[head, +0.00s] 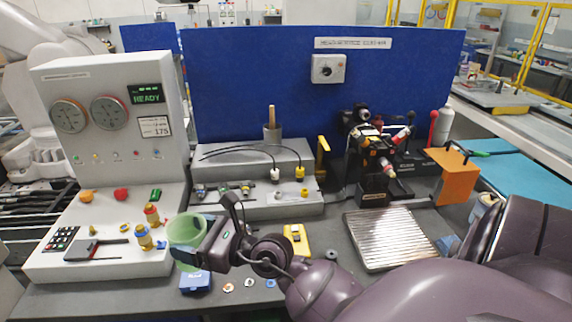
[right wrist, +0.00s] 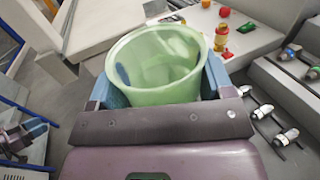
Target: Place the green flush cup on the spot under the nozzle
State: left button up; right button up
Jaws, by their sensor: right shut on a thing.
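In the right wrist view the cup (right wrist: 160,65) sits between the two blue fingers, open mouth showing, and looks empty. A dark device with several coloured fittings (head: 380,165) stands at the right of the bench; I cannot tell which part is the nozzle. A ribbed metal tray (head: 388,239) lies in front of it. The spot itself cannot be made out.
The console (head: 100,236) carries brass fittings (head: 144,237), coloured buttons and a keypad close to the cup. A blue box (head: 195,282), a yellow block (head: 297,240) and small rings lie on the bench. An orange panel (head: 455,178) stands right of the device.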

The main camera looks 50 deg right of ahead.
aim_at(385, 226)
jog(key=k+l, duration=0.35)
jog(key=k+l+z, duration=0.1)
jog(key=z, duration=0.2)
jog(key=k+l+z, duration=0.1)
jog(key=l+z, duration=0.2)
jog(key=z, duration=1.2)
jog(key=i+j+z, duration=0.15)
jog(key=i+j, duration=0.25)
